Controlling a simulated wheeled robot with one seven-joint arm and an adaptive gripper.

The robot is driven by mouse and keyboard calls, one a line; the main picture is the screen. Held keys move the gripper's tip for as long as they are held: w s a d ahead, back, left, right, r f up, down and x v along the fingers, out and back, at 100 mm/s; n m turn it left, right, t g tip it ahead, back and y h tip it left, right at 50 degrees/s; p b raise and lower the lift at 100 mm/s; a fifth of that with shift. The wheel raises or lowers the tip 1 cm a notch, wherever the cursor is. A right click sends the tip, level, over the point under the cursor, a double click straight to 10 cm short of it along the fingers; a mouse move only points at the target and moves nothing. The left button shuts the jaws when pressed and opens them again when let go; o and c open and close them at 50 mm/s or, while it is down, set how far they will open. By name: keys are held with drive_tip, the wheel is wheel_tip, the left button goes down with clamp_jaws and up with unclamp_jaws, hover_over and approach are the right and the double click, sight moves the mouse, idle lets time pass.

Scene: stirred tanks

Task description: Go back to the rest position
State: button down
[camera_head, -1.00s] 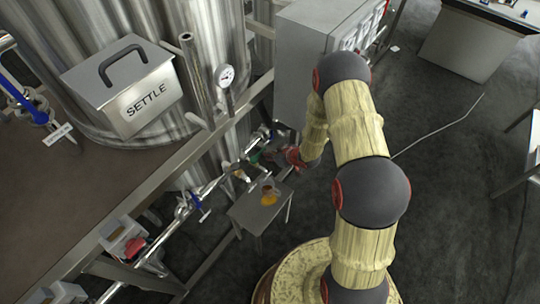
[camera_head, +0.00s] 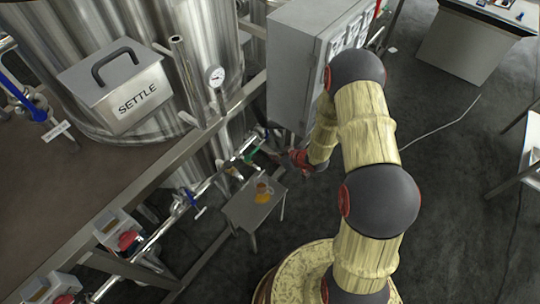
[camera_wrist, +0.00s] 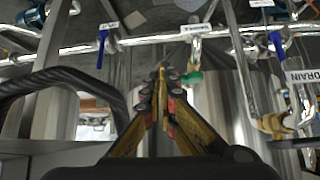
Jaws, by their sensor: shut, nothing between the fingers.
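My gripper (camera_wrist: 163,82) shows in the wrist view with its yellow-brown fingers closed together at the tips and nothing between them. In the head view my gripper (camera_head: 283,157) is partly hidden and small, near the pipe run in front of the tank. Beside its fingertips in the wrist view is a green valve handle (camera_wrist: 191,78) on the pipe; I cannot tell whether they touch. My arm reaches up and over from the lower right in the head view.
A small grey stand (camera_head: 243,212) with a cup (camera_head: 263,189) on it stands below the pipe. A steel tank (camera_head: 115,45), a SETTLE box (camera_head: 118,92) and a grey cabinet (camera_head: 297,65) are close by. Open floor (camera_head: 440,220) lies to the right.

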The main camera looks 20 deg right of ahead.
drive_tip(key=p+v, duration=0.1)
drive_tip(key=v, duration=0.5)
drive_tip(key=shift+d, duration=0.3)
drive_tip(key=s+d+f+m+g+h, duration=0.1)
drive_tip(key=s+d+f+g+h, duration=0.1)
drive_tip(key=s+d+f+g, duration=0.25)
drive_tip(key=s+d+r+m+g+h, duration=0.2)
drive_tip(key=s+d+r+m+h, duration=0.15)
drive_tip(key=s+d+r, duration=0.45)
drive_tip(key=s+a+r+t, duration=0.1)
drive_tip(key=s+a+r, duration=0.3)
drive_tip(key=r, duration=0.9)
drive_tip(key=s+a+r+m+t, duration=0.1)
drive_tip(key=s+a+r, duration=0.4)
drive_tip(key=r, duration=0.8)
drive_tip(key=s+a+r+t+y, duration=0.1)
drive_tip(key=s+a+r, duration=0.3)
drive_tip(key=r, duration=0.9)
drive_tip(key=a+t, duration=0.1)
drive_tip(key=a, duration=0.2)
drive_tip(key=shift+s, duration=0.15)
